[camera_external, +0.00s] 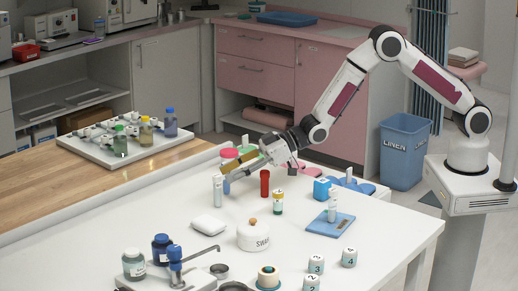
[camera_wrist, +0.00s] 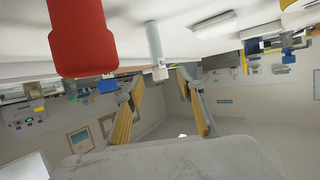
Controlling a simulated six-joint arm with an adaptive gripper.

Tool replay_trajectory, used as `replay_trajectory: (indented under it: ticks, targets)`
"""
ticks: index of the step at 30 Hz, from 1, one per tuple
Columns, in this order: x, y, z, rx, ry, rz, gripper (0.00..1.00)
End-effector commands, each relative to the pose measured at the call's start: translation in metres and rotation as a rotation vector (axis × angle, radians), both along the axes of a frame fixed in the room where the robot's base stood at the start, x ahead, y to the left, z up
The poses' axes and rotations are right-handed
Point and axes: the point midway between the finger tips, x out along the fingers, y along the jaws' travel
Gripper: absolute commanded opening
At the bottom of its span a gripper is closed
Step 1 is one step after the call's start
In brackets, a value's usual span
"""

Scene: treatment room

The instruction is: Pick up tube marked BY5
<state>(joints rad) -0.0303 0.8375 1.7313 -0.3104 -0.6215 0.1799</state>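A slim pale tube (camera_external: 218,189) stands upright on the white table, left of the middle. It also shows in the wrist view (camera_wrist: 154,42), hanging from the top because the picture is upside down; a small label is near its lower end there, too small to read. My gripper (camera_external: 226,173) is level, low over the table, with its fingertips close to this tube. In the wrist view my gripper (camera_wrist: 160,84) is open and empty, and the tube appears ahead between the fingertips. A second slim tube (camera_external: 332,206) stands on a blue base; its marking is unreadable.
A red cylinder (camera_external: 265,183) stands near my gripper and looms large in the wrist view (camera_wrist: 82,38). A labelled vial (camera_external: 278,203), white lidded jar (camera_external: 253,236) and white soap-like block (camera_external: 208,225) are nearby. Bottles and a metal tap-like fixture (camera_external: 176,258) fill the front left.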

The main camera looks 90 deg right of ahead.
Motion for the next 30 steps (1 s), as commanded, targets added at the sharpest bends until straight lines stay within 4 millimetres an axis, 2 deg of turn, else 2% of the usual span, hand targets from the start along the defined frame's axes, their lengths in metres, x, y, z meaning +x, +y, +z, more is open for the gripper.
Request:
replay_trajectory:
  ticks: [11, 30]
  targets:
    - [0.003, 0.001, -0.002, 0.0, 0.001, 0.0, 0.38]
    - [0.043, 0.01, -0.021, 0.0, 0.0, 0.0, 0.38]
